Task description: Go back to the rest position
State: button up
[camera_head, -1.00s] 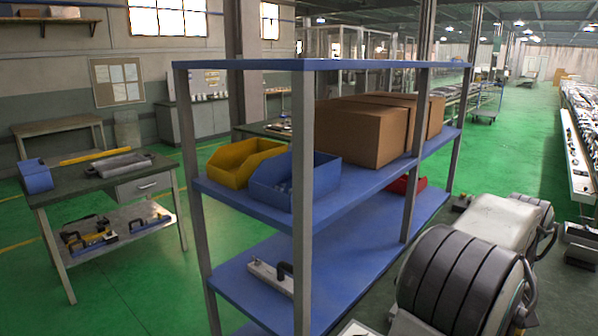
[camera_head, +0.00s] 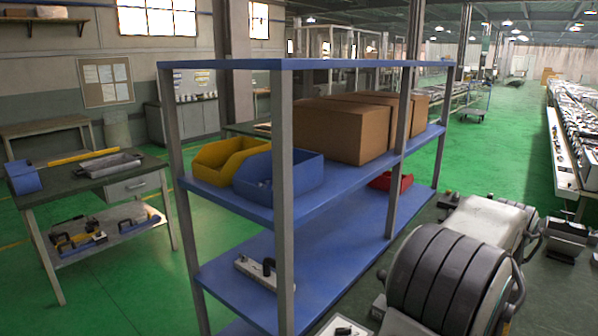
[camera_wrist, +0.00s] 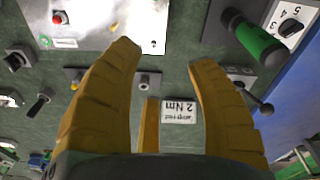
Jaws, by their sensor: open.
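My gripper (camera_wrist: 165,55) shows in the wrist view with its yellow fingers spread wide apart. Nothing is held between them. The fingers appear apart from these things, though the exact gap cannot be told. The gripper is not seen in the head view.
The wrist view shows a metal panel with a red button (camera_wrist: 60,17), a green-handled cylinder (camera_wrist: 252,38) and a black-knobbed lever (camera_wrist: 262,105). In the head view, a blue shelf (camera_head: 340,215) stands close ahead, a workbench (camera_head: 85,178) left. Green floor is open at far right (camera_head: 510,150).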

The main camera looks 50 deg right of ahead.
jog(key=a+f+m, duration=0.4)
jog(key=a+f, duration=0.1)
jog(key=w+a+n, duration=0.3)
jog(key=w+a, duration=0.8)
jog(key=w+a+r+n+t, duration=0.1)
jog(key=w+a+n, duration=0.2)
jog(key=a, duration=0.5)
jog(key=w+a+r+n+t, duration=0.1)
jog(key=w+a+n, duration=0.2)
jog(key=a+n, duration=0.3)
jog(key=w+a+r+n+t+y, duration=0.1)
jog(key=w+a+n, duration=0.3)
jog(key=a, duration=0.7)
jog(key=shift+a+r+n+t, duration=0.15)
jog(key=shift+r+n+t, duration=0.3)
jog(key=shift+n, duration=0.25)
